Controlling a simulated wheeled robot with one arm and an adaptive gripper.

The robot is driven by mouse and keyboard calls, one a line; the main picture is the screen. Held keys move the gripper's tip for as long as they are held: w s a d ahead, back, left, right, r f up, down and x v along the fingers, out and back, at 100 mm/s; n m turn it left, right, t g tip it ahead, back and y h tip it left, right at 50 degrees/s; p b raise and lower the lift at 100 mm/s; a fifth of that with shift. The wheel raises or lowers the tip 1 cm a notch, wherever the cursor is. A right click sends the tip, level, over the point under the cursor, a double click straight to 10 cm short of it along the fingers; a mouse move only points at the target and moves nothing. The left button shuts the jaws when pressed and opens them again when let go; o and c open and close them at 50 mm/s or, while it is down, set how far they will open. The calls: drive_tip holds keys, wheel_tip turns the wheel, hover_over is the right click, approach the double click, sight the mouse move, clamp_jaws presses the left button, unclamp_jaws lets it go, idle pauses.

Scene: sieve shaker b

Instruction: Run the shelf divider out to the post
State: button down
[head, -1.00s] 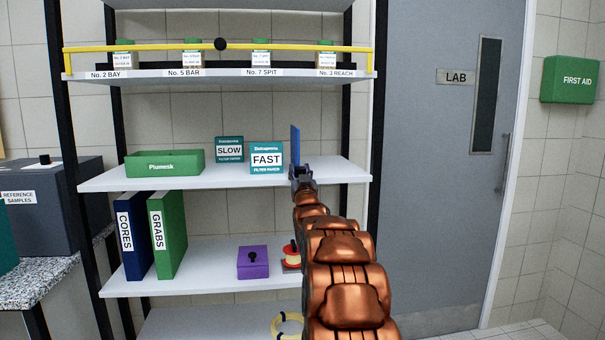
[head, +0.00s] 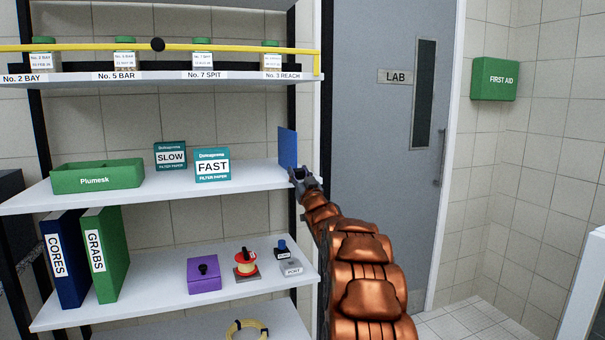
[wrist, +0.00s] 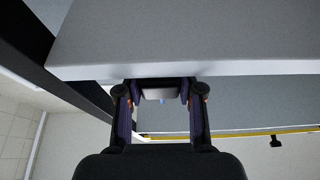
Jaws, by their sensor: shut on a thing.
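The shelf divider is an upright blue panel (head: 288,147) near the right end of the middle shelf (head: 235,184), right of the FAST box. My gripper (head: 303,178) is at the shelf's front edge, at the divider's lower front. In the wrist view my gripper (wrist: 160,92) is shut on a small pale grey part at the shelf edge, with a bit of blue beyond it. The black right front post (head: 326,110) stands close to the right of the divider, with a narrow gap in the picture. The fingers hide the divider's lower front.
The FAST box (head: 212,165), SLOW box (head: 170,156) and green Plumesk bin (head: 97,178) stand left on the same shelf. A yellow rail (head: 215,48) crosses the jars above. The shelf between FAST and divider is clear.

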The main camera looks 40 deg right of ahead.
drive_tip(key=shift+d+f, duration=0.1)
drive_tip(key=c, duration=0.7)
unclamp_jaws()
drive_tip(key=shift+s, duration=0.15)
drive_tip(key=shift+v, duration=5.9)
